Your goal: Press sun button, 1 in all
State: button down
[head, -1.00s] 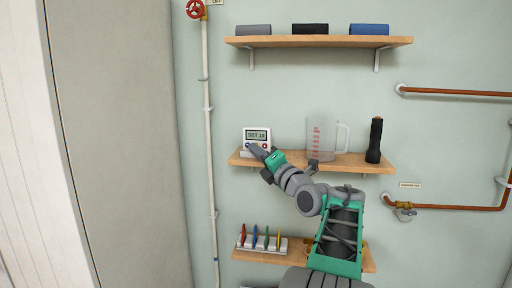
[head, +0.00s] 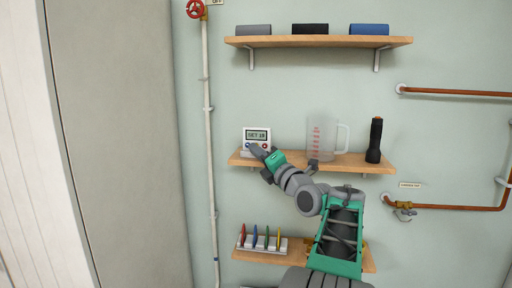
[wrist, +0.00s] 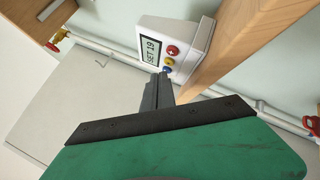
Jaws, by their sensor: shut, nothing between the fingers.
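A small white control unit (head: 257,138) stands at the left end of the middle shelf; it also shows in the wrist view (wrist: 188,32). Its display (wrist: 151,49) reads SET 19. Beside the display are a red button (wrist: 172,50), a yellow button (wrist: 169,61) and a blue button (wrist: 166,70). I cannot make out a sun mark on any of them. My gripper (head: 255,150) is shut and empty in front of the unit's lower part. In the wrist view its fingertips (wrist: 160,76) are right by the blue button; I cannot tell whether they touch it.
The middle shelf (head: 345,164) also holds a clear measuring jug (head: 321,140) and a black flashlight (head: 375,140) to the right. A white pipe (head: 208,110) with a red valve wheel (head: 195,9) runs left of the shelves. The lower shelf holds a rack of coloured items (head: 262,243).

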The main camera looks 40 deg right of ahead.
jog(key=shift+w+d+f+b, duration=0.15)
jog(key=shift+w+d+b, duration=0.1)
jog(key=shift+b, duration=0.6)
jog(key=shift+d, duration=0.1)
jog(key=shift+w+d+b, duration=0.3)
jog(key=shift+d+b, duration=0.1)
jog(key=shift+b, duration=0.25)
dwell(0.4)
jog(key=shift+s+a+b, duration=0.1)
jog(key=shift+a+b, duration=0.05)
jog(key=shift+b, duration=0.35)
jog(key=shift+s+a+b, duration=0.4)
jog(key=shift+a+b, duration=0.05)
jog(key=shift+b, duration=0.6)
jog(key=shift+a, duration=0.1)
